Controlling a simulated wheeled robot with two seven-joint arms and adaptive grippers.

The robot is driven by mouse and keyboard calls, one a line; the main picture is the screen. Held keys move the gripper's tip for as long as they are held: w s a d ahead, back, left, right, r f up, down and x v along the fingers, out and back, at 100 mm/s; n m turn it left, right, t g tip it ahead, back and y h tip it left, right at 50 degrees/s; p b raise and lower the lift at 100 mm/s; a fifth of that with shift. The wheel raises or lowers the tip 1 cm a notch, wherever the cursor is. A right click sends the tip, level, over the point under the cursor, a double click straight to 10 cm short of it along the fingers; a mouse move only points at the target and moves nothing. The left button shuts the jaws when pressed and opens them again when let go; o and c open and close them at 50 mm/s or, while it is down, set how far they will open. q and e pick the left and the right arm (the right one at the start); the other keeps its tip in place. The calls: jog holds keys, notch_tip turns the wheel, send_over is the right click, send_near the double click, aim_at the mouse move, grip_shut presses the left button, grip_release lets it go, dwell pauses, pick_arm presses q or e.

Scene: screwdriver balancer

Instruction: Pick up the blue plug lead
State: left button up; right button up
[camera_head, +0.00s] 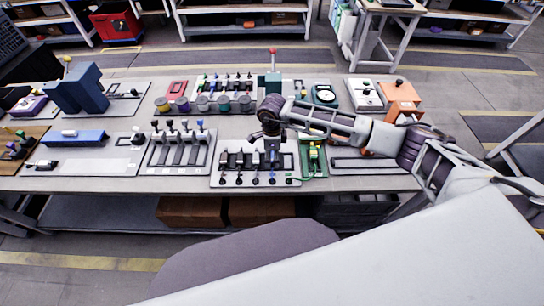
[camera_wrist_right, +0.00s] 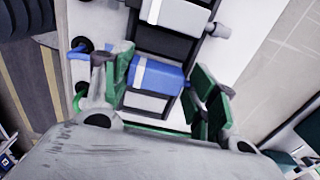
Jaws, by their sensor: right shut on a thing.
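The blue plug lead (camera_wrist_right: 158,76) is a blue block with a white stripe, seen in the right wrist view. It lies between the green finger pads of my right gripper (camera_wrist_right: 160,92), which is shut on it. A bluish end shows beside the left pad. In the head view my right gripper (camera_head: 271,163) points down over the right part of the light plug board (camera_head: 220,183) and hides the plug there. The plug still sits in line with its neighbours, low at the board; I cannot tell whether it is raised. My left gripper is not in view.
White plugs (camera_wrist_right: 182,16) stand close beside the gripped one, with dark sockets along the board's edge. A green fixture (camera_head: 313,158) stands just right of the board. A panel with several levers (camera_head: 180,150) is on its left.

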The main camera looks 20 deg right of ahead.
aim_at(272, 155)
notch_tip(272, 155, up, 8)
jog(key=shift+f+b, duration=0.1)
jog(key=shift+b, duration=0.45)
jog(key=shift+r, duration=0.7)
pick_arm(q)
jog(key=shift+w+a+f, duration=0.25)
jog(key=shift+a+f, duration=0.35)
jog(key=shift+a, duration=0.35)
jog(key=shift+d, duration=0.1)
